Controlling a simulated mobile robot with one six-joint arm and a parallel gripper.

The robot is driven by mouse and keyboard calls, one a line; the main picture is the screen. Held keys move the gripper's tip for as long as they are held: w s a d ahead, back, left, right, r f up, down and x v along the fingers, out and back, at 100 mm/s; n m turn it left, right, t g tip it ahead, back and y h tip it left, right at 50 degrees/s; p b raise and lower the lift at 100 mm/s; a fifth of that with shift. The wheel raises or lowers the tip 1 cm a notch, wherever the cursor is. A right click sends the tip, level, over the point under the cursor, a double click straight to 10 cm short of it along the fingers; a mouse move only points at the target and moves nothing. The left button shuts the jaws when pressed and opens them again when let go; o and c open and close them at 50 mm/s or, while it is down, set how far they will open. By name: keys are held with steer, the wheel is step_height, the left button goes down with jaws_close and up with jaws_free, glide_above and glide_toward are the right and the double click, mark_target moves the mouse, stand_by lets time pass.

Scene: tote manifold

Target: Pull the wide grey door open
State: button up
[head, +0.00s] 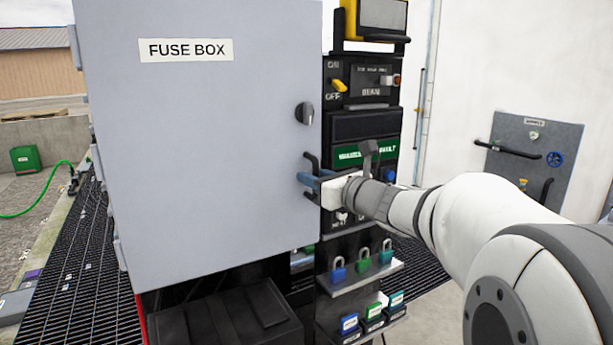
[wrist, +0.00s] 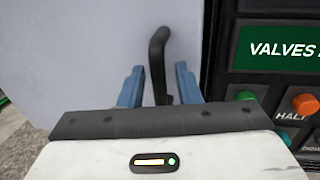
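The wide grey door (head: 205,180) fills the left of the head view and bears a "FUSE BOX" label (head: 186,50). It looks shut, though its far edge is hard to judge. Its black bar handle (head: 310,160) is near the right edge, below a dark round knob (head: 305,113). My gripper (head: 307,180) is at the handle. In the wrist view, the blue fingers (wrist: 158,88) stand on either side of the handle (wrist: 158,55), with a narrow gap showing at each side. The gripper is open around the handle. The handle's lower end is hidden behind the gripper body.
A black control panel (head: 365,125) with switches and buttons stands close to the right of the door. Padlocks (head: 363,260) sit on a shelf below it. A black box (head: 228,318) stands below the door. A grey wall panel (head: 530,150) is at the far right.

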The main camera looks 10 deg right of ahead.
steer(key=shift+c, duration=0.2)
jaws_close()
stand_by(0.3)
